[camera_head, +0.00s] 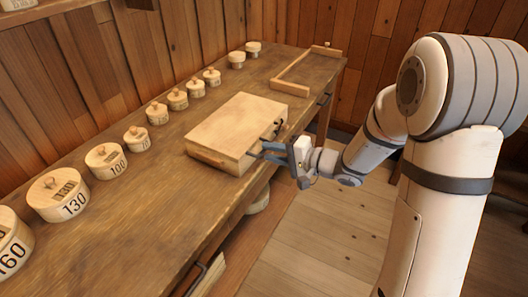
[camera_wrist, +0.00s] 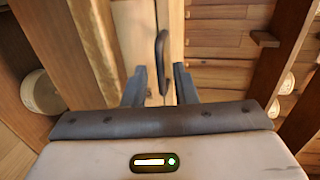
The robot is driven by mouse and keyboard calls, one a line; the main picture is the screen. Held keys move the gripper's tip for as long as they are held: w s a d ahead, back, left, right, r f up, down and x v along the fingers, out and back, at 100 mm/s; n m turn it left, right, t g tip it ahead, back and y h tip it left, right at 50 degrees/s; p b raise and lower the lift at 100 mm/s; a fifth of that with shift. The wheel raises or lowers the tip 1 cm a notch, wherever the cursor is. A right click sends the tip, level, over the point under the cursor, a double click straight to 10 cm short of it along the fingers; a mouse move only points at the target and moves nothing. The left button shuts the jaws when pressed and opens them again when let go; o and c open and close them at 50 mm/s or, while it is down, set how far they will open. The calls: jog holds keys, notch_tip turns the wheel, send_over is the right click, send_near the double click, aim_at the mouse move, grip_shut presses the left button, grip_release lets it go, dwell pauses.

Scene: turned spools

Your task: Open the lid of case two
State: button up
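A flat pale wooden case (camera_head: 238,122) lies on the workbench with its lid down. No number shows on it, so I cannot tell whether it is case two. My gripper (camera_head: 264,152) is at the case's front side, by the bench edge. In the wrist view my gripper (camera_wrist: 158,84) has its fingers apart, with a dark curved handle (camera_wrist: 161,52) ahead of the gap. I cannot tell whether the fingers touch the case.
Round lidded wooden boxes, including one marked 130 (camera_head: 62,196), stand in a row along the bench's wall side. A low wooden frame (camera_head: 288,85) lies at the far end. A round box (camera_head: 260,202) sits below.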

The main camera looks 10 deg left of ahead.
aim_at(264, 151)
jog(key=shift+x, duration=1.6)
jog(key=shift+c, duration=0.3)
grip_shut()
